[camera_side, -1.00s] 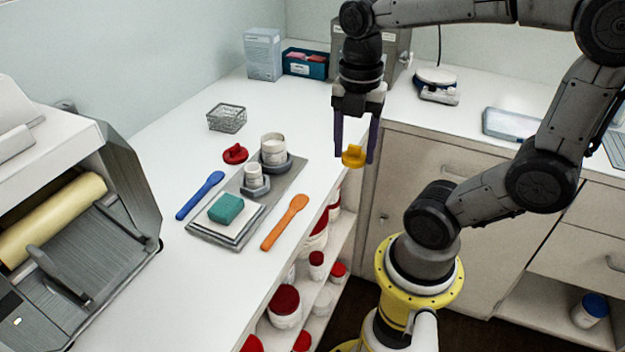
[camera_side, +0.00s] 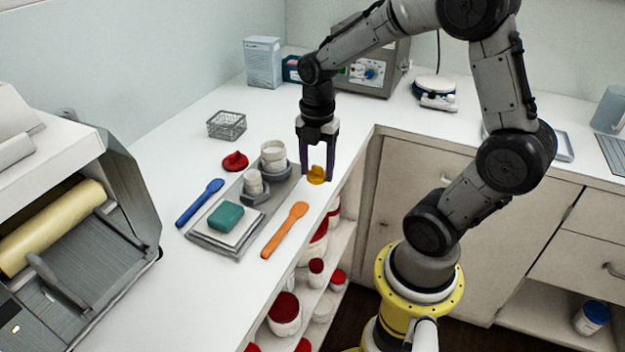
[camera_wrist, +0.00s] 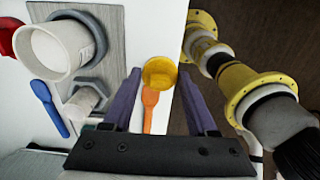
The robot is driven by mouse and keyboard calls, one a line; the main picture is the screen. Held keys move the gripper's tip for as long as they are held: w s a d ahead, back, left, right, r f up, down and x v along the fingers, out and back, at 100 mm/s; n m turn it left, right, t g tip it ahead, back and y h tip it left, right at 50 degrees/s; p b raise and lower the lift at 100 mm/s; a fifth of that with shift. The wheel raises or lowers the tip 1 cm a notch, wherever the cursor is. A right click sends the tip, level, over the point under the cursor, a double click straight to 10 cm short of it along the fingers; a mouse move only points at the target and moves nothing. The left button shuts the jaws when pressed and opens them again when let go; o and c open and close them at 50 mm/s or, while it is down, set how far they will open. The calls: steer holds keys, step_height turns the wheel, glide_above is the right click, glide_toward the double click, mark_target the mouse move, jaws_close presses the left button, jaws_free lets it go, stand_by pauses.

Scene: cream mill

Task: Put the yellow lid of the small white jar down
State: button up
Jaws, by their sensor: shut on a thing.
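My gripper (camera_side: 318,174) is shut on the yellow lid (camera_side: 316,176), near the counter's edge, right of the grey tray. In the wrist view the yellow lid (camera_wrist: 160,74) shows between the fingertips of my gripper (camera_wrist: 165,80). I cannot tell whether the lid touches the counter. The small white jar (camera_side: 253,182) stands open in a grey holder on the tray; it also shows in the wrist view (camera_wrist: 84,101). A larger white jar (camera_side: 273,156) stands behind it, with its open mouth visible in the wrist view (camera_wrist: 45,52).
The grey tray (camera_side: 207,245) also bears a teal block (camera_side: 226,217). An orange spatula (camera_side: 286,229) lies at its right, a blue spatula (camera_side: 200,203) at its left. A red lid (camera_side: 235,161) and wire basket (camera_side: 227,125) lie behind. Shelves with red-lidded jars (camera_side: 286,312) are below the edge.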

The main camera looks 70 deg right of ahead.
mark_target(313, 171)
steer(key=shift+w+d+f, duration=0.15)
steer(key=shift+w+f, duration=0.3)
steer(key=shift+f, duration=0.1)
steer(key=shift+w+d+f, duration=0.1)
steer(key=shift+w+f, duration=0.1)
steer(key=shift+f, duration=1.55)
steer(key=shift+f, duration=0.1)
steer(key=o, duration=1)
